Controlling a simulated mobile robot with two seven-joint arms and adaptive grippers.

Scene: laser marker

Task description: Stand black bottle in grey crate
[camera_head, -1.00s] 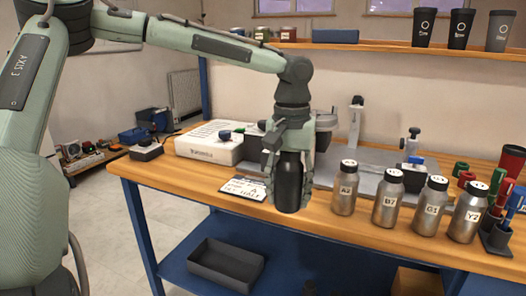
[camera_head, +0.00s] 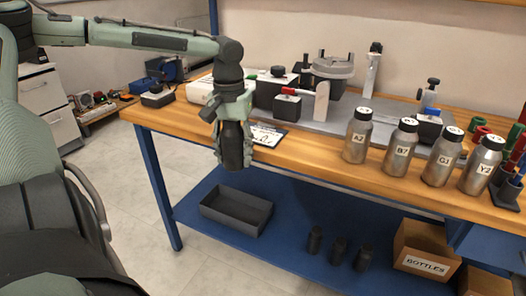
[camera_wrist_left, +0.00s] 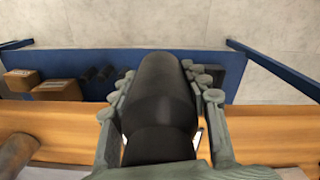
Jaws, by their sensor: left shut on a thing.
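The black bottle (camera_head: 234,147) is upright in my left gripper (camera_head: 234,140), which is shut on it. The bottle hangs in front of the wooden table's front edge, above and near the grey crate. It also shows in the left wrist view (camera_wrist_left: 162,95), between the two fingers of my left gripper (camera_wrist_left: 162,105). The grey crate (camera_head: 228,219) is an open, empty-looking tray on the blue lower shelf, to the left. My right gripper is in neither view.
Silver labelled bottles (camera_head: 357,135) stand along the table's (camera_head: 300,160) front edge. On the blue shelf (camera_head: 285,240) stand small dark bottles (camera_head: 338,250) and a cardboard box (camera_head: 425,248). Bare shelf lies between crate and dark bottles. A blue table leg (camera_head: 160,190) stands left of the crate.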

